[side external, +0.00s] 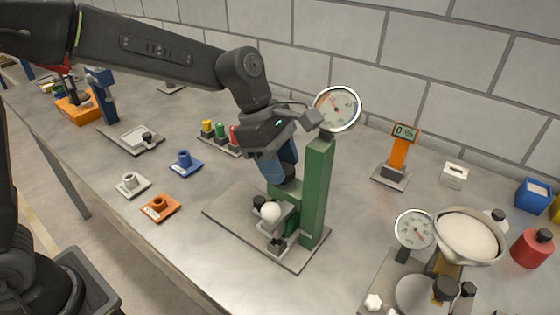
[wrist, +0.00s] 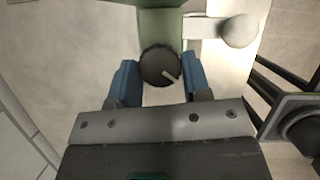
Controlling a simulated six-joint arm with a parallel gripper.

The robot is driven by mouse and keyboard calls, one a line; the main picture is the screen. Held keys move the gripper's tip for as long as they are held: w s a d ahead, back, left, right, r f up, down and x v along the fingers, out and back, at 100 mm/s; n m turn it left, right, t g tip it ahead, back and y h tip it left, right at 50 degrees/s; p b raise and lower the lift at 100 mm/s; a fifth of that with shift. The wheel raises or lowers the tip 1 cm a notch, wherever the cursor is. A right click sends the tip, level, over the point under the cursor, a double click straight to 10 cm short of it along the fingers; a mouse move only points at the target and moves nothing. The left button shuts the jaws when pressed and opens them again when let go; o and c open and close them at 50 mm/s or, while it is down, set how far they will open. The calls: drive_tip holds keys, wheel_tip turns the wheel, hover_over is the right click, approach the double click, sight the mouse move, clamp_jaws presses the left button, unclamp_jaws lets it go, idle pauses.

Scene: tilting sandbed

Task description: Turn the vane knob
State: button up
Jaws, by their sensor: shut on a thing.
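My gripper is shut on this knob. In the side view my gripper (side external: 279,172) reaches down beside the green stand (side external: 317,190), and the fingers largely hide what they hold. A white ball (side external: 270,212) on the stand also shows in the wrist view (wrist: 239,31).
A round dial gauge (side external: 337,109) tops the green stand, close to my wrist. Colored blocks (side external: 220,131) stand behind left. At the right are an orange display stand (side external: 398,153) and a bowl of pale sand (side external: 468,234). The bench in front of the green stand's base is clear.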

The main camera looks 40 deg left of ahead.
drive_tip(key=shift+m, duration=0.3)
drive_tip(key=shift+w+m+g, duration=0.1)
drive_tip(key=shift+m+g, duration=0.55)
drive_tip(key=shift+m, duration=0.9)
drive_tip(key=shift+w+m+g, duration=0.1)
drive_tip(key=shift+m+g, duration=0.55)
drive_tip(key=shift+m, duration=0.9)
drive_tip(key=shift+y, duration=0.3)
drive_tip(key=o, duration=0.9)
drive_tip(key=v, duration=1.4)
